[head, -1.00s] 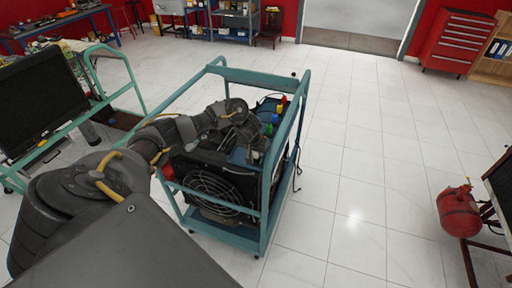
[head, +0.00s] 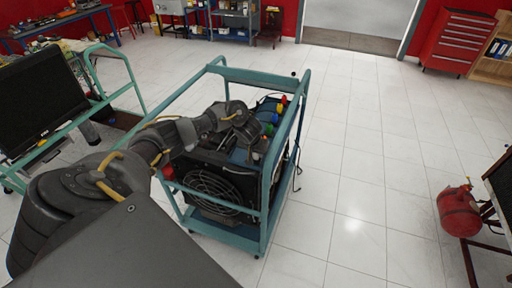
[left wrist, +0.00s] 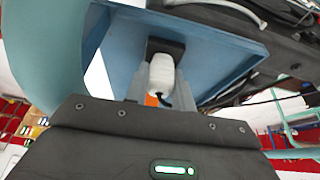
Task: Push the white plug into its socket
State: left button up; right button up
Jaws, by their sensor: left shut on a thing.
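The white plug (left wrist: 162,73) is between the two fingers of my left gripper (left wrist: 161,88) in the left wrist view. The gripper is shut on it. The plug's far end meets a black socket (left wrist: 165,46) on the blue panel (left wrist: 215,42). I cannot tell how deep it sits. In the head view my left gripper (head: 253,140) is over the top of the engine trainer, inside the teal frame (head: 265,78). The plug and socket are hidden there by my arm. My right gripper is not in view.
The engine trainer's black fan (head: 215,186) faces the front. Coloured caps (head: 275,118) and dark cables stand close to my gripper. A monitor (head: 40,100) on another teal frame is at left. A red tank (head: 459,212) is at right. The tiled floor between is clear.

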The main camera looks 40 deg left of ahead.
pick_arm(q)
jog(key=shift+f, duration=0.1)
jog(key=o, duration=1.1)
jog(key=p+v, duration=0.2)
jog(key=v, duration=0.9)
jog(key=shift+p, duration=0.3)
jog(key=shift+s+f, duration=0.1)
jog(key=shift+f, duration=0.05)
